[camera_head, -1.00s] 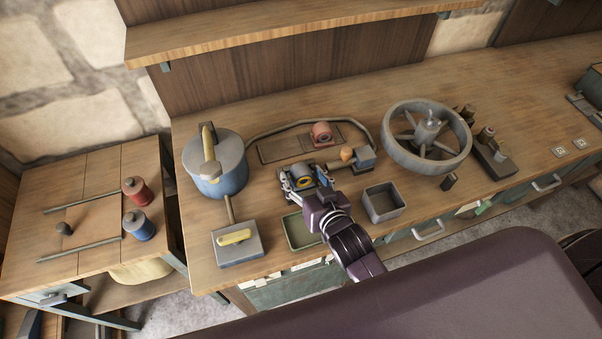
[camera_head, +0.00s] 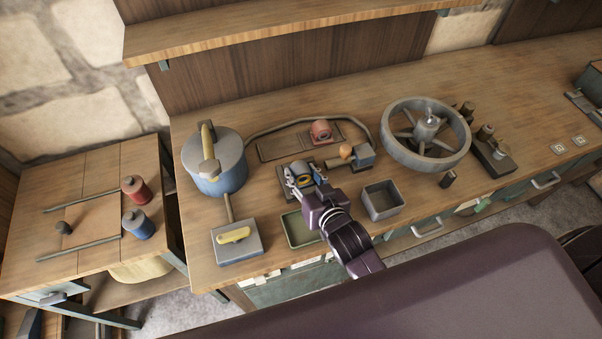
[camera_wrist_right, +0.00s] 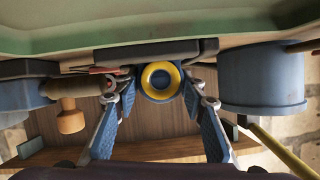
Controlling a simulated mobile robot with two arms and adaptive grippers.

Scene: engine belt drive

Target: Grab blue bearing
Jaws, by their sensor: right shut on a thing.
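The blue bearing (camera_head: 304,181), a blue block with a yellow ring, is at the middle of the workbench, partly hidden by my right gripper (camera_head: 305,176). In the right wrist view the blue bearing (camera_wrist_right: 160,82) sits between the two fingertips of my right gripper (camera_wrist_right: 160,88), its yellow ring facing the camera. The right gripper is shut on the bearing, one finger on each side. Whether the bearing is clear of the surface under it cannot be told. My left gripper is not in view.
A red bearing (camera_head: 321,131) stands on a plate behind. A blue block with an orange knob (camera_head: 346,151) is close on the right. A blue pot (camera_head: 216,166) stands left. A green tray (camera_head: 297,243) and a grey bin (camera_head: 382,215) lie in front; a spoked wheel (camera_head: 425,160) stands right.

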